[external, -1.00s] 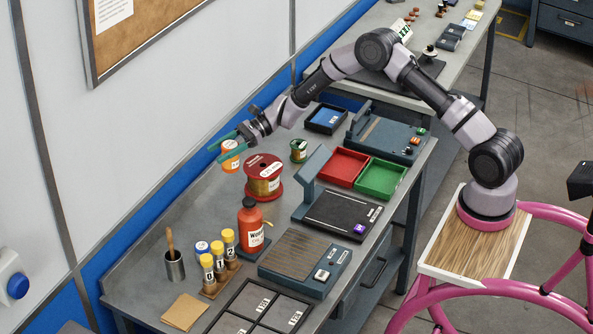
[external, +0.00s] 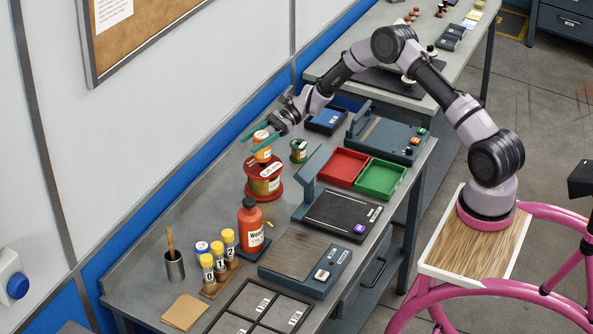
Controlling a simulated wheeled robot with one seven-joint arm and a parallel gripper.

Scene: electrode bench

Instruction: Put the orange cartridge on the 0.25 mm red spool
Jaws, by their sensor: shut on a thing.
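The orange cartridge (external: 262,154) is a small orange cylinder with a white label. My gripper (external: 258,137) has green fingers and is shut on it. The cartridge is upright, directly over the top of the large red spool (external: 264,179) in this view. I cannot tell whether its bottom touches the spool's top flange. The red spool stands upright on the bench with copper-coloured wire and a white label. A smaller green spool (external: 298,151) stands to its right; its size marking is too small to read.
An orange bottle (external: 250,224) stands in front of the red spool. A black device with a grey upright (external: 341,214) is to the right, with a red tray (external: 344,167) and a green tray (external: 381,179) behind it. Yellow-capped vials (external: 228,240) stand front left.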

